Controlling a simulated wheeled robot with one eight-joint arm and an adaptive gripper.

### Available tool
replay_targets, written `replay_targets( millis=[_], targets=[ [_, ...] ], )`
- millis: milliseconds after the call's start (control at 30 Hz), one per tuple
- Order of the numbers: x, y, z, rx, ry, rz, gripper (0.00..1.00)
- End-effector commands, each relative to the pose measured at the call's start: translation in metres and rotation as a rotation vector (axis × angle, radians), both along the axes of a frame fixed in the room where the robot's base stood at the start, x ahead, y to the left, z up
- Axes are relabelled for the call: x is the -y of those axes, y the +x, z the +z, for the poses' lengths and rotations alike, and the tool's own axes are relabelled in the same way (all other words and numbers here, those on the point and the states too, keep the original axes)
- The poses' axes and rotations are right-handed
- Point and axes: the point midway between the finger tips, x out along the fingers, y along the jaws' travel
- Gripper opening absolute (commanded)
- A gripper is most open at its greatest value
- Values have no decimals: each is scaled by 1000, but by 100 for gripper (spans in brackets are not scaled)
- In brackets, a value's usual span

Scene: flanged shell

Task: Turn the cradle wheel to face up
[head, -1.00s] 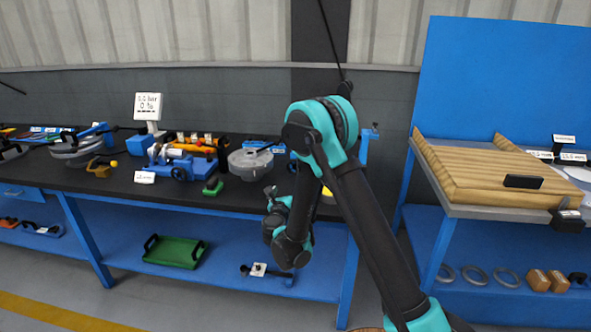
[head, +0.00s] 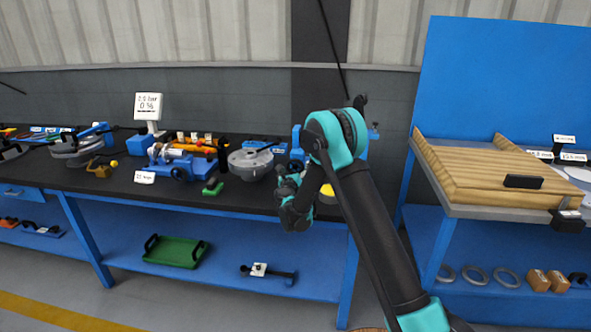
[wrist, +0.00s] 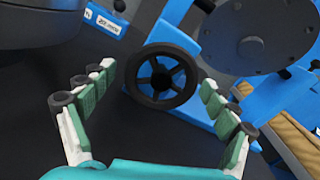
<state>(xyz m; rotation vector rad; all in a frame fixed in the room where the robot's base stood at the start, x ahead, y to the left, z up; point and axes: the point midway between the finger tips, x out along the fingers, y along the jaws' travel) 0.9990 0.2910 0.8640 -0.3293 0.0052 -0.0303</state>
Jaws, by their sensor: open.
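The cradle wheel (wrist: 160,77) is a black spoked handwheel on a blue cradle frame (wrist: 176,38). In the wrist view it sits between and beyond my open fingertips, with a gap on both sides. A dark grey flanged disc with bolt holes (wrist: 262,37) is mounted on the cradle to the right of the wheel. My gripper (wrist: 157,78) is open and empty, with green pads facing each other. In the head view my gripper (head: 287,180) is at the bench's front edge before the blue cradle (head: 297,140); my arm hides part of the cradle.
A round grey housing (head: 250,163) stands left of the cradle on the black bench. A blue fixture (head: 180,163), a green block (head: 213,187) and a display sign (head: 148,106) are farther left. A wooden tray (head: 480,175) is on the right-hand table.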

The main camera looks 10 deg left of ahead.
Motion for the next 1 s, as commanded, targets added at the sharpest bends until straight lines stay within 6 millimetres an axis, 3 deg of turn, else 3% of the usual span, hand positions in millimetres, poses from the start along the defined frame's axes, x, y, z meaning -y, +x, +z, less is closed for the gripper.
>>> replay_targets(
  millis=[333, 733, 1000],
  targets=[
    [0, 3, 0, 0, 0, 0, 87],
    [0, 3, 0, 0, 0, 0, 38],
    [0, 3, 0, -1, -27, 0, 37]
  ],
)
